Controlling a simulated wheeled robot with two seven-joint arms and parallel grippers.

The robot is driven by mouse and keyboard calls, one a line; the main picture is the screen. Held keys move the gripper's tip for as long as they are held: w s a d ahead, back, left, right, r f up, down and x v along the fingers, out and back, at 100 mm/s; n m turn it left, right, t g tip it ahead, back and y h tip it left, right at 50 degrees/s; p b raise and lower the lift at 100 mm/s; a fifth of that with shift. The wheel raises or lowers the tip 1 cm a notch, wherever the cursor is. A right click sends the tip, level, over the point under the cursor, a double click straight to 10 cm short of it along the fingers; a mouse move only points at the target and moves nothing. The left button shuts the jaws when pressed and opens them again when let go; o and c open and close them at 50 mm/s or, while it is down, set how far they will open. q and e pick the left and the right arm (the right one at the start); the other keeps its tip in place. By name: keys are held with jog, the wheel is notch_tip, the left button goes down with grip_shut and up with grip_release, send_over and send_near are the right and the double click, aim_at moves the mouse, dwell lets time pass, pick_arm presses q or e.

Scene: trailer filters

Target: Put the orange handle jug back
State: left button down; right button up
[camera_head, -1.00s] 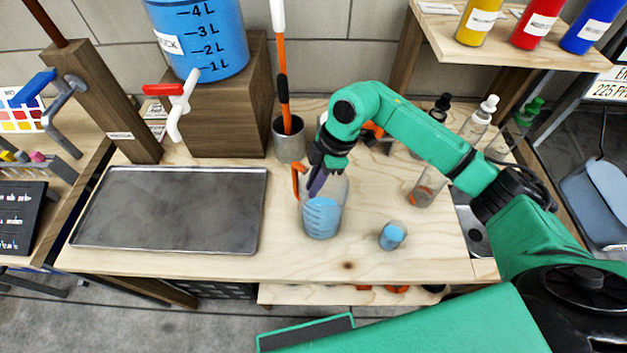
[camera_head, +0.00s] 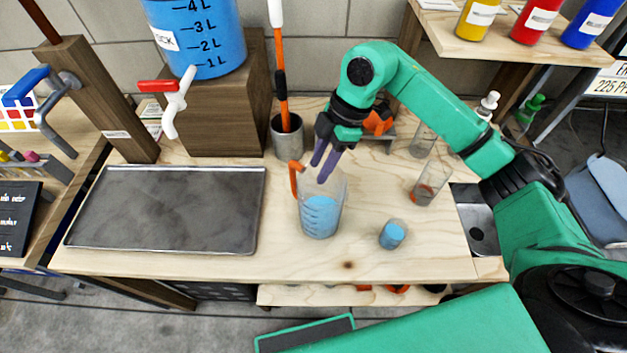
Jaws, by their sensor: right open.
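The jug (camera_head: 321,214) is clear with an orange handle (camera_head: 295,177) on its left side. It stands upright on the wooden table and holds blue liquid. My right gripper (camera_head: 320,172) is open, with its purple fingers just above or at the jug's rim. The fingers overlap the rim in the picture, and I cannot tell whether they touch it. Nothing shows between the fingers. My left gripper is not in view.
A small cup of blue liquid (camera_head: 393,234) stands right of the jug. A metal tray (camera_head: 170,210) lies at left. A grey holder (camera_head: 287,138) with an orange rod stands behind. A clear glass (camera_head: 430,183) is at right, near a sink (camera_head: 478,232). A blue tank (camera_head: 200,35) sits on a wooden block.

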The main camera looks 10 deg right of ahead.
jog(key=v, duration=0.6)
jog(key=shift+b, duration=0.3)
